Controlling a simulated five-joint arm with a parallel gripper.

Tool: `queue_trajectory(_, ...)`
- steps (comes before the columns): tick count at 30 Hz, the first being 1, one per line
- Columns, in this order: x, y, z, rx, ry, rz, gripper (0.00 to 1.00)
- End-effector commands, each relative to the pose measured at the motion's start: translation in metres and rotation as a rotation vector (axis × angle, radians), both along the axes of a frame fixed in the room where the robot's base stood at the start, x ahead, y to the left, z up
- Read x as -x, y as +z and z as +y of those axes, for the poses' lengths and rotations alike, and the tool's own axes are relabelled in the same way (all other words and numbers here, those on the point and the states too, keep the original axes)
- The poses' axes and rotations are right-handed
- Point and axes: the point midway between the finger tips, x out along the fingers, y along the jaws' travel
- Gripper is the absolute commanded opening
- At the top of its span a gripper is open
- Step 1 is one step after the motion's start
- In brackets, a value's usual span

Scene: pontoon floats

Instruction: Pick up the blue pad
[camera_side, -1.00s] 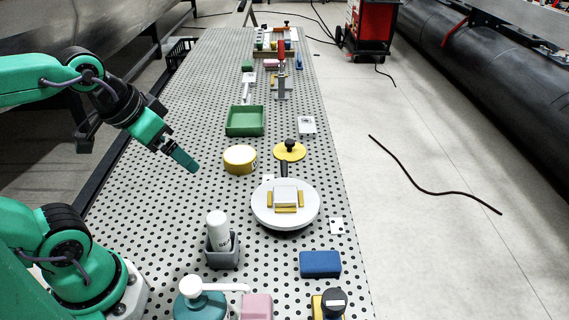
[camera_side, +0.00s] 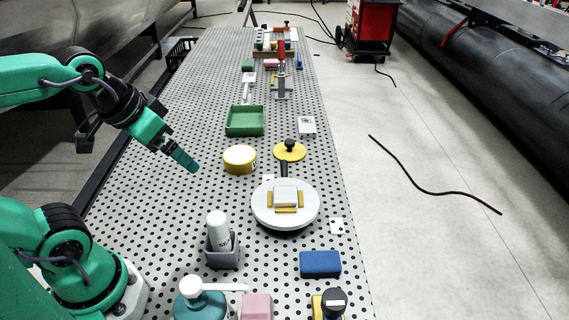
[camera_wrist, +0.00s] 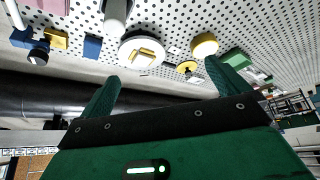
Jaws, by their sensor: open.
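The blue pad (camera_side: 320,264) lies flat on the perforated table near its front right, below and right of the round white plate. It also shows in the wrist view (camera_wrist: 92,46) at the upper left, clear of my fingers. My gripper (camera_side: 186,161) hangs in the air over the left part of the table, left of the yellow round tin and far from the pad. In the wrist view my gripper (camera_wrist: 160,80) has its two green fingers wide apart with nothing between them.
The white plate (camera_side: 259,212) bears a pale block with yellow strips. A grey holder (camera_side: 222,254) with a white bottle, a pink block (camera_side: 257,307) and a yellow block with a black knob (camera_side: 333,301) stand near the pad. A green tray (camera_side: 245,121) lies farther back.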

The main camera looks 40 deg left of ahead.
Motion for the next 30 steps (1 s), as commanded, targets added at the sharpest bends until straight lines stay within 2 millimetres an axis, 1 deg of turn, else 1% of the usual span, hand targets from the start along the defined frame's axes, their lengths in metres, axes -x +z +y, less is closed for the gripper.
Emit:
queue_trajectory(9, 0.0, 0.0, 0.0, 0.0, 0.0, 0.0, 1.0)
queue_trajectory(11, 0.0, 0.0, 0.0, 0.0, 0.0, 0.0, 0.9)
queue_trajectory(13, 0.0, 0.0, 0.0, 0.0, 0.0, 0.0, 0.76)
queue_trajectory(23, -0.001, 0.0, 0.0, 0.0, -0.002, 0.001, 0.76)
queue_trajectory(26, -0.003, 0.0, -0.002, -0.002, -0.012, 0.007, 0.76)
queue_trajectory(30, -0.012, 0.0, -0.008, -0.005, -0.041, 0.028, 0.76)
